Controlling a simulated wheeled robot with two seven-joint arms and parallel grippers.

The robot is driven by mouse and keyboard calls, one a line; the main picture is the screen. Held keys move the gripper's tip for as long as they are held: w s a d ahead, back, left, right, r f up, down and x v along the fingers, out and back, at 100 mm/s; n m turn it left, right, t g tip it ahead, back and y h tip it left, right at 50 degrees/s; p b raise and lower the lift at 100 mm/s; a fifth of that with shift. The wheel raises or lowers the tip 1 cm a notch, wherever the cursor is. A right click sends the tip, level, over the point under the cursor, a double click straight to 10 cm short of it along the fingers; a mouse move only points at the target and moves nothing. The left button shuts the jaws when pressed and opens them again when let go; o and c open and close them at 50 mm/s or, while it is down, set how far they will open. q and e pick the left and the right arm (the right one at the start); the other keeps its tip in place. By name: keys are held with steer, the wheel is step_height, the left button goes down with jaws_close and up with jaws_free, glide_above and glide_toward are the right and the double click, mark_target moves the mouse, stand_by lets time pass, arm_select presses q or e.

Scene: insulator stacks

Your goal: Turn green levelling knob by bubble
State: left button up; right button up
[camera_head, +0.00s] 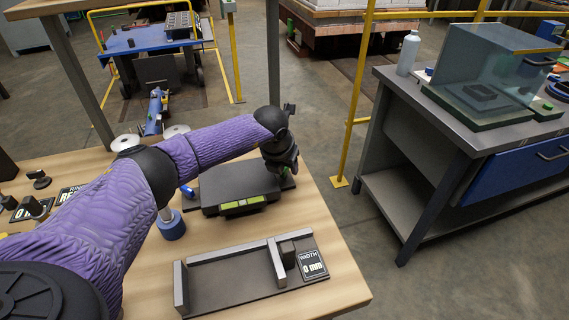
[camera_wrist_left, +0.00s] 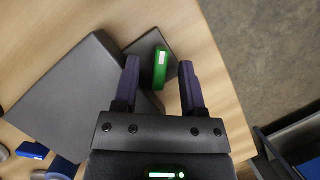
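The green levelling knob (camera_wrist_left: 160,69), a green bar with a white mark, stands at a dark plate corner beside a larger dark plate (camera_wrist_left: 72,95) in the left wrist view. My left gripper (camera_wrist_left: 159,63) is open, one purple finger on each side of the knob, with visible gaps. In the head view, the gripper (camera_head: 283,170) points down at the right end of the dark levelling block (camera_head: 225,185) and largely hides the knob. The yellow-green bubble vial (camera_head: 242,205) is on the block's front; its bubble is too small to read. My right gripper is out of view.
A width gauge (camera_head: 230,283) with a "0 mm" card (camera_head: 312,265) lies at the table's front. A blue knob (camera_head: 187,191) and a blue-based post (camera_head: 171,225) stand left of the block. The wooden table's right edge is close to the gripper; beyond it is open floor.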

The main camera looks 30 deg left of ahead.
arm_select(q)
steer(key=shift+r, duration=0.1)
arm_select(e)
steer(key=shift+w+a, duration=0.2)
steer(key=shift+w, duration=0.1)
arm_select(q)
steer(key=p+v, duration=0.4)
steer(key=v, duration=0.5)
steer(key=shift+s+r, duration=0.2)
steer(key=shift+r, duration=0.15)
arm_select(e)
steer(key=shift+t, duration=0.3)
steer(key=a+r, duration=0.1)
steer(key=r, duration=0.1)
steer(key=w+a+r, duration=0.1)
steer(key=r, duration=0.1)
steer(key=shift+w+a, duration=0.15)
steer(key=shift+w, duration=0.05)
